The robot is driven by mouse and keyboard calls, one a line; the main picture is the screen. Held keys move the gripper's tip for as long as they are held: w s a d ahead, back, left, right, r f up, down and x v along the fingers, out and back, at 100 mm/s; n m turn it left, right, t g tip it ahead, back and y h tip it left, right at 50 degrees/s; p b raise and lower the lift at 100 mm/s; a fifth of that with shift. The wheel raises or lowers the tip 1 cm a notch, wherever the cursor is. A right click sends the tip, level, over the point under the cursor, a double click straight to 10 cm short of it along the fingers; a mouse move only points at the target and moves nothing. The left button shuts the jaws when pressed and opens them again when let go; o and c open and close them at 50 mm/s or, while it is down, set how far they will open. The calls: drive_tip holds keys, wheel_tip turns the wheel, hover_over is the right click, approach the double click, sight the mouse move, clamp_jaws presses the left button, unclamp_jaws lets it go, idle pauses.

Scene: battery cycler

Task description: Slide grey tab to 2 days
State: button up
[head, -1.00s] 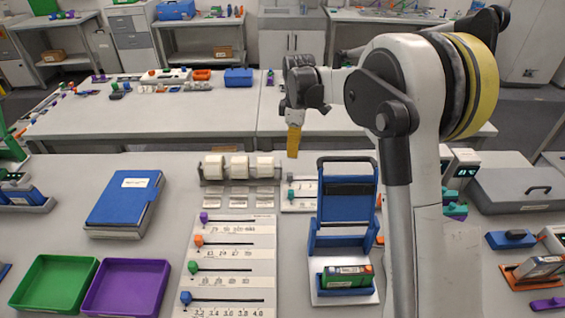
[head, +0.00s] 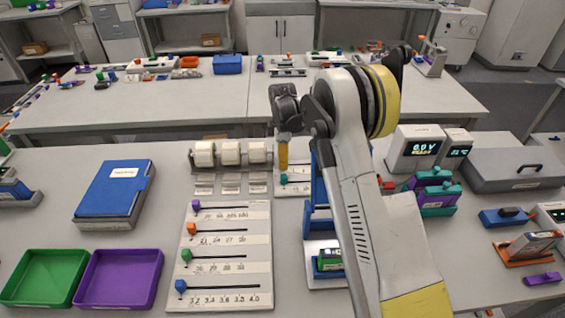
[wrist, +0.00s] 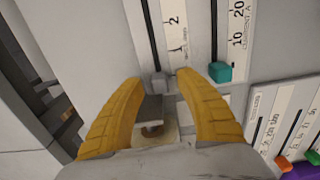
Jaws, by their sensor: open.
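The grey tab (wrist: 158,82) shows in the wrist view at the near end of its dark slot, below the printed 1 and 2. Its slot runs up out of the picture beside the 2 mark (wrist: 174,20). My gripper (wrist: 160,80) is open, with its yellow fingertips on either side of the grey tab; whether they touch it I cannot tell. In the head view my gripper (head: 283,165) is over the small slider panel (head: 300,187) and hides the grey tab.
A teal tab (wrist: 220,71) on the neighbouring slot is just right of my right finger. A row of white rolls (head: 230,154) stands left of the panel. A larger slider board (head: 240,222) with coloured tabs lies nearer, and a blue stand (head: 318,220) is to the right.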

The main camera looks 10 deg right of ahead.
sight(303, 165)
drive_tip(key=shift+f, duration=0.25)
clamp_jaws()
drive_tip(key=d, duration=0.2)
drive_tip(key=s+d, duration=0.1)
drive_tip(key=d, duration=0.4)
drive_tip(key=shift+s+d+b, duration=0.1)
drive_tip(key=shift+s+b, duration=0.15)
drive_tip(key=shift+b, duration=0.1)
